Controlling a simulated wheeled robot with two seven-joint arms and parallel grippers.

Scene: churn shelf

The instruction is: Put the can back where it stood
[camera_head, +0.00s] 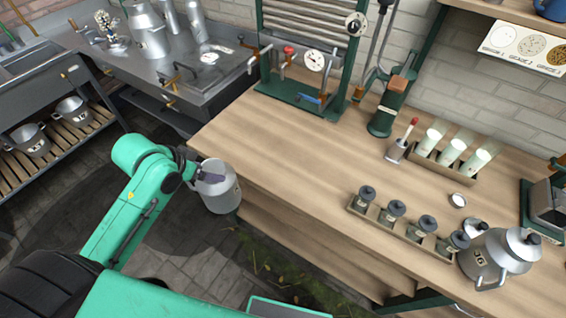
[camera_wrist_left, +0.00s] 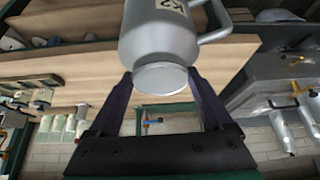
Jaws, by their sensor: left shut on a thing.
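A grey metal can (camera_head: 220,192) with a side handle hangs in the air just off the left edge of the wooden bench. My left gripper (camera_head: 207,178) is shut on it near its top. In the left wrist view the can (camera_wrist_left: 160,38) shows between the two dark fingers of the gripper (camera_wrist_left: 160,78), with a pale label partly cut off by the frame's top edge. Two similar cans (camera_head: 34,140) (camera_head: 74,109) stand on a low slatted shelf (camera_head: 70,135) at the left. My right gripper is not in view.
More cans (camera_head: 148,30) stand on a steel bench (camera_head: 200,95) at the back left. The wooden bench (camera_head: 290,135) holds a green gauge stand (camera_head: 303,85), a rack of small jars (camera_head: 408,230) and another can (camera_head: 495,255). Open paved floor (camera_head: 165,255) lies below the held can.

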